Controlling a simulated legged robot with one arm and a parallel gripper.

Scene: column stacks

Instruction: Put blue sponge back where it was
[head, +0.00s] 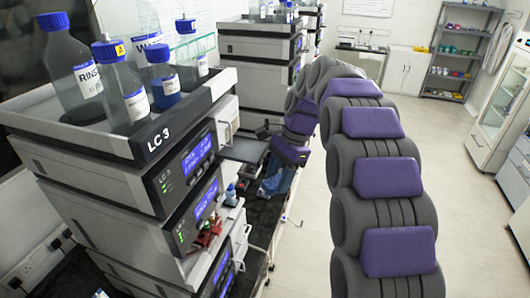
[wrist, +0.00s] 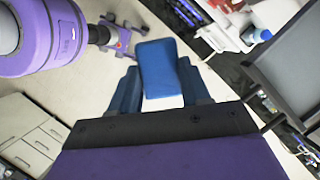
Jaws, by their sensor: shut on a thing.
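The blue sponge (wrist: 158,72) is a rounded block between the two dark blue fingers of my gripper (wrist: 160,85) in the wrist view. My gripper is shut on it, and it sticks out past the fingertips. Pale floor shows beyond it. In the head view my gripper (head: 277,183) is beside the LC 3 stack (head: 165,175), near a dark tray (head: 243,150) that juts from the stack. I cannot tell the sponge from the blue fingers there. The place where the sponge was before cannot be told from these frames.
A small blue-capped bottle (head: 230,195) and a red item (head: 207,232) are by the stack's front, close to my gripper. Several bottles, one a large bottle (head: 75,75), stand on top. More stacks (head: 258,48) rise behind. Floor (head: 470,215) at right is clear.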

